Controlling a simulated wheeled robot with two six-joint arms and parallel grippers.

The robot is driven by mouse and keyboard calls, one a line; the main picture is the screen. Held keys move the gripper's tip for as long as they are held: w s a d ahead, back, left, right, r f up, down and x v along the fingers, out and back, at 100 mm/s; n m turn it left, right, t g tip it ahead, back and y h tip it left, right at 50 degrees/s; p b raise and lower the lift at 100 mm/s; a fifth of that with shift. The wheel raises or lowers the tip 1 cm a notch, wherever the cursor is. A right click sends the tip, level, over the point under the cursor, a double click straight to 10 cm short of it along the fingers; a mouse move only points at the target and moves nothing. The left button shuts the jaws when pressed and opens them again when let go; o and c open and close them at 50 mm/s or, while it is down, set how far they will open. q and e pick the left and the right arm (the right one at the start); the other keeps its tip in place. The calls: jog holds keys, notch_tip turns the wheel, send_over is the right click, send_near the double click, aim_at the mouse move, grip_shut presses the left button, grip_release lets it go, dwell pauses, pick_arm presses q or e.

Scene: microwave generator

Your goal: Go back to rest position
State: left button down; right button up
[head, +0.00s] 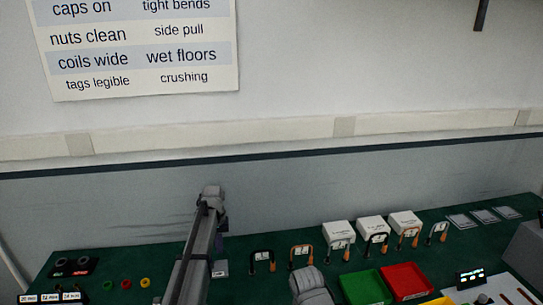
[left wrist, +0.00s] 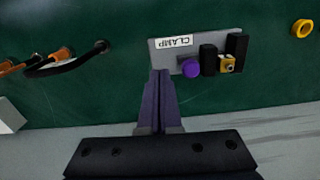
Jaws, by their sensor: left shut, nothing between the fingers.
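My left arm rises from the bottom of the head view, and its gripper (head: 221,246) is partly hidden behind the arm. In the left wrist view the left gripper (left wrist: 160,76) has its purple fingers together with nothing between them. The fingertips show at the lower left edge of a grey plate labelled CLAMP (left wrist: 165,58); I cannot tell whether they touch it. The plate carries a purple knob (left wrist: 191,68), black blocks and a small yellow part (left wrist: 227,63). A corner of the plate shows in the head view (head: 220,268). My right gripper is not in view.
The green bench holds several clamp-shaped tools with orange handles (head: 301,256), white boxes (head: 373,227), a green tray (head: 364,288) and a red tray (head: 407,281). Coloured rings (head: 145,282) lie at the left. A wall stands behind the bench.

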pick_arm(q)
jog(key=s+d+m, duration=0.2)
jog(key=s+d, duration=0.4)
jog(key=s, duration=0.4)
jog(key=s+d+m, duration=0.2)
jog(key=s+d, duration=0.4)
jog(key=s, duration=0.4)
jog(key=s+d+m+y, duration=0.1)
jog(key=s+d+m, duration=0.1)
jog(key=s+d, duration=0.5)
jog(key=s, duration=0.3)
jog(key=shift+s, duration=0.4)
jog(key=shift+d+r, duration=0.1)
